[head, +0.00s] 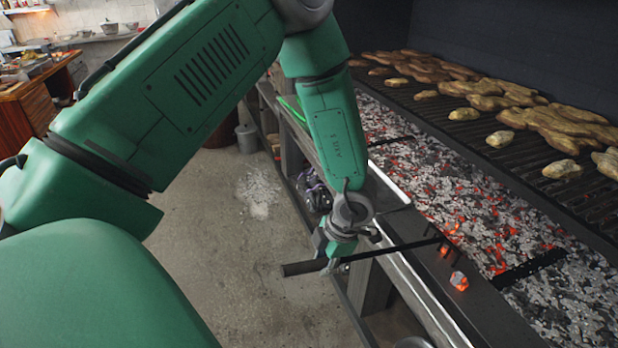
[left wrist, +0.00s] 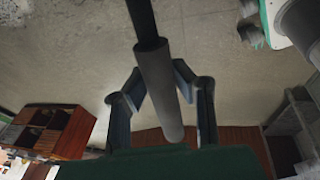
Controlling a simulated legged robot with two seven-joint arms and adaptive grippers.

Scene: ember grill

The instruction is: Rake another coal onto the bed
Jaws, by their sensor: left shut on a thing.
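My left gripper (head: 338,258) is shut on the dark rake (head: 395,248), near the thick grey end of its handle. In the left wrist view the handle (left wrist: 158,85) runs between the fingers of this gripper (left wrist: 160,80). The rake reaches right across the dark front ledge, its head by the ledge's inner edge. A glowing coal (head: 459,281) lies on the ledge, apart from the rake head. Another small glowing piece (head: 444,250) lies beside the head; contact is unclear. The coal bed (head: 440,180) glows beyond the ledge. My right gripper is out of view.
A dark grate (head: 470,130) with several browned pieces of food stands behind the bed. A dark bar (head: 530,267) crosses the bed at the right. Grey ash (head: 258,190) lies on the open floor at the left. A metal bucket (head: 246,138) stands by the counter.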

